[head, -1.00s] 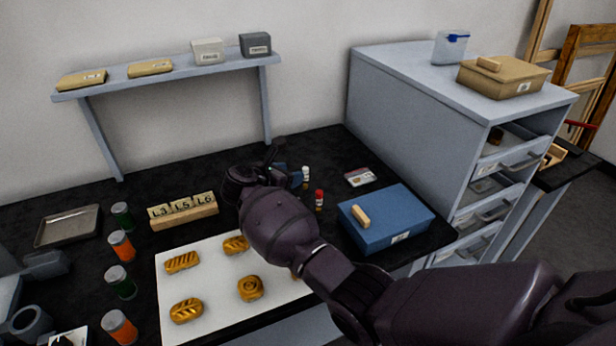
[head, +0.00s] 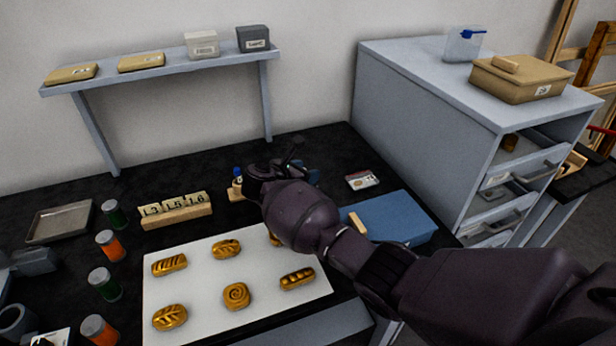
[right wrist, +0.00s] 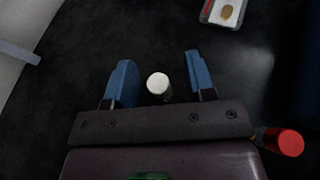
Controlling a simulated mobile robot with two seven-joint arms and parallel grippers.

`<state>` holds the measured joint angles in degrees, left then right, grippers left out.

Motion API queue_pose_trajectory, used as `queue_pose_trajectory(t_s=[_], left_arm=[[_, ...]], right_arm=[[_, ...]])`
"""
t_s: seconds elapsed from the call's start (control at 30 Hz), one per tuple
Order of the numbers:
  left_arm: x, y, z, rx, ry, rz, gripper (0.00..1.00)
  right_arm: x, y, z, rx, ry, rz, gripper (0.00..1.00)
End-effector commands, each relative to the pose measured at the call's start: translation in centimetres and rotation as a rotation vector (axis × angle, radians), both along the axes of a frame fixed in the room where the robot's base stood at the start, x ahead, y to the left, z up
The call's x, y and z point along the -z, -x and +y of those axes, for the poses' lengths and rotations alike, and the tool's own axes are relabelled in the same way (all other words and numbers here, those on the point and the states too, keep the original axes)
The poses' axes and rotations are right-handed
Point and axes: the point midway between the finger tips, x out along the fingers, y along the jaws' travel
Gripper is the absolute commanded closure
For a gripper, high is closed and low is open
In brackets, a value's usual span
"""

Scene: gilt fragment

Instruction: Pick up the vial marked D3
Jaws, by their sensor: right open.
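A vial with a white cap (right wrist: 158,83) shows between the two blue fingers of my right gripper (right wrist: 160,62) in the right wrist view, with gaps on both sides. A vial with a red cap (right wrist: 290,142) is outside the fingers, at the lower right of that view. In the head view my right gripper (head: 290,168) is over the back of the black table and hides these vials. A blue-capped vial (head: 238,173) shows just left of it, by a wooden block. I cannot read D3 on any vial. My left gripper is not in view.
A blue box (head: 396,220) stands right of my arm. A small labelled packet (head: 362,180) lies behind it. A white board (head: 205,290) with several golden fragments lies in front. A shelf (head: 170,73) stands behind.

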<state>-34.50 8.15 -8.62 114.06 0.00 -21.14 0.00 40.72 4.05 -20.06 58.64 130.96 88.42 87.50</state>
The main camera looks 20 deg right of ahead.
Motion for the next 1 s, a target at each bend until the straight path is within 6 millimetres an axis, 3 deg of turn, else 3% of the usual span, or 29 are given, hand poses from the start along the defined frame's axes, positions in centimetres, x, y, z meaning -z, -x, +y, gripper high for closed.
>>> queue_pose_trajectory(t_s=[0.5, 0.8, 1.0], left_arm=[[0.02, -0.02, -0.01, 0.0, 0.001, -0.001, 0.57], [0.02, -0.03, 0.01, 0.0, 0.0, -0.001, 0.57], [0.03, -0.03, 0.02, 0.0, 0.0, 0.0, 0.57]], right_arm=[[0.52, -0.01, -0.2, 0.001, 0.0, 0.0, 0.52], [0.51, 0.0, -0.19, 0.001, 0.0, 0.0, 0.98], [0.51, -0.01, -0.18, 0.001, 0.0, 0.0, 1.0]])
